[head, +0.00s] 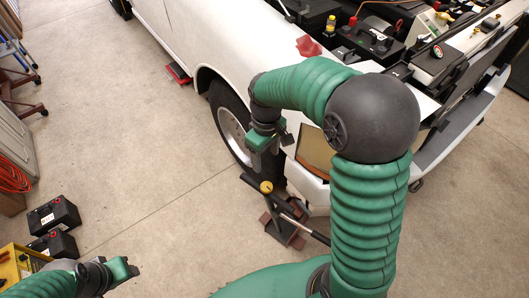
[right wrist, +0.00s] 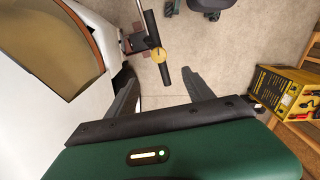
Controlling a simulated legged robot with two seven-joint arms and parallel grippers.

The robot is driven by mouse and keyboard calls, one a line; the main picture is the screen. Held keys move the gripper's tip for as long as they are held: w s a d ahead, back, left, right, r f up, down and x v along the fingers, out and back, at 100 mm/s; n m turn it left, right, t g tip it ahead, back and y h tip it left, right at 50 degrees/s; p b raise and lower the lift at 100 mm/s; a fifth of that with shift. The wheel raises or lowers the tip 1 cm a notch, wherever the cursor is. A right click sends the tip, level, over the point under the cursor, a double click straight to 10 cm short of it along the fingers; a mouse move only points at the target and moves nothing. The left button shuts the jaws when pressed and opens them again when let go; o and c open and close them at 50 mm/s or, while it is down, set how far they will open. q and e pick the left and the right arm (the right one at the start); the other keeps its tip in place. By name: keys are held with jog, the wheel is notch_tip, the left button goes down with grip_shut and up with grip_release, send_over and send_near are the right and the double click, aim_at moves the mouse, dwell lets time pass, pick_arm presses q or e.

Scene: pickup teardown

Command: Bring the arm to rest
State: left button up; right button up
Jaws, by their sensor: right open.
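My right arm, in green ribbed sleeves, arches over the pickup's front corner in the head view. Its gripper (head: 268,152) hangs beside the front wheel (head: 229,124), above the floor.
Black batteries (head: 54,217) sit at the left. Floor between is clear.

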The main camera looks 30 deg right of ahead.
jog(key=s+a+f+m+t+b, duration=0.2)
jog(key=s+a+f+m+b, duration=0.1)
jog(key=s+a+f, duration=0.3)
jog(key=shift+s+a+f+t, duration=0.3)
jog(key=shift+s+a+f, duration=0.05)
jog(key=shift+s, duration=1.05)
